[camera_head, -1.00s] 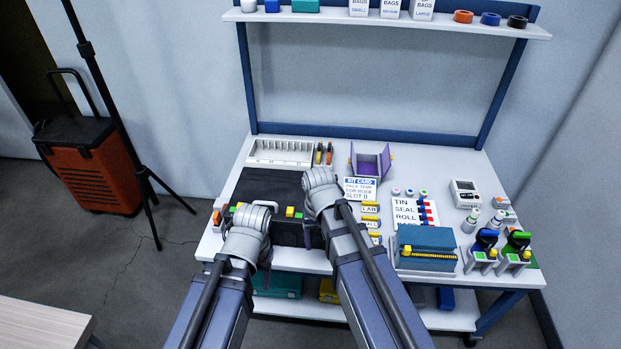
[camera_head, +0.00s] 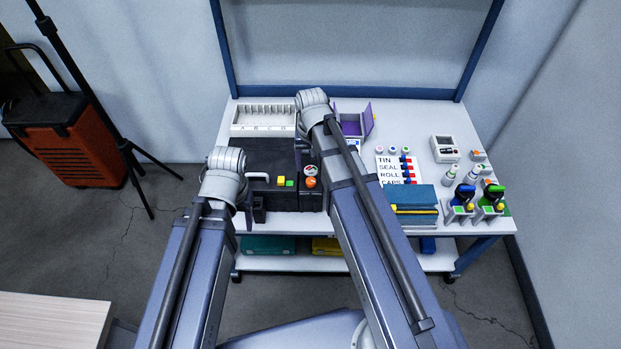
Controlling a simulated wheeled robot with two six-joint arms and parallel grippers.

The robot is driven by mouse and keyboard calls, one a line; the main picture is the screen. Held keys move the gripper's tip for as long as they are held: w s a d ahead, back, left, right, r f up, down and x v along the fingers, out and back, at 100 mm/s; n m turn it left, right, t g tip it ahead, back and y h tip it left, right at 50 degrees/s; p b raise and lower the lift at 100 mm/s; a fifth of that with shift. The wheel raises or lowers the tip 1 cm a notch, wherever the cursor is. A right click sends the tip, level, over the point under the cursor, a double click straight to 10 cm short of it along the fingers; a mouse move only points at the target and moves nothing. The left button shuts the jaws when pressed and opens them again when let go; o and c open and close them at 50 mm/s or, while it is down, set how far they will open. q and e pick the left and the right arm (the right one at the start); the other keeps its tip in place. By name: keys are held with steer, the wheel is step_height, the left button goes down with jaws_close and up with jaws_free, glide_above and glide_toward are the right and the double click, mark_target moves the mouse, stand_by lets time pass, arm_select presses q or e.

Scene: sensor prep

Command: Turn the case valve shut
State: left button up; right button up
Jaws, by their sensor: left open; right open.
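The black case (camera_head: 262,155) lies on the left part of the bench. Its front edge carries a pale handle (camera_head: 258,177), and a yellow block and a green block show beside it. An orange knob (camera_head: 311,183) sits under a small round dial (camera_head: 310,170) at the case's front right; I cannot tell for sure that it is the valve. My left gripper (camera_head: 258,208) is open at the case's front left, apart from the knob. My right gripper (camera_head: 303,148) is open, just behind and above the dial. Both sets of fingertips are partly hidden.
A white divided tray (camera_head: 264,131) stands behind the case. A purple open box (camera_head: 352,128), a label card (camera_head: 391,168) and a teal box (camera_head: 412,195) are right of my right arm. Bottles and tools crowd the right end. My forearms hide part of the bench front.

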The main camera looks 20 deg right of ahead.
mark_target(311, 180)
step_height(311, 180, down, 7)
steer(key=b, duration=0.6)
steer(key=shift+r, duration=0.2)
steer(key=shift+c, duration=0.3)
jaws_close()
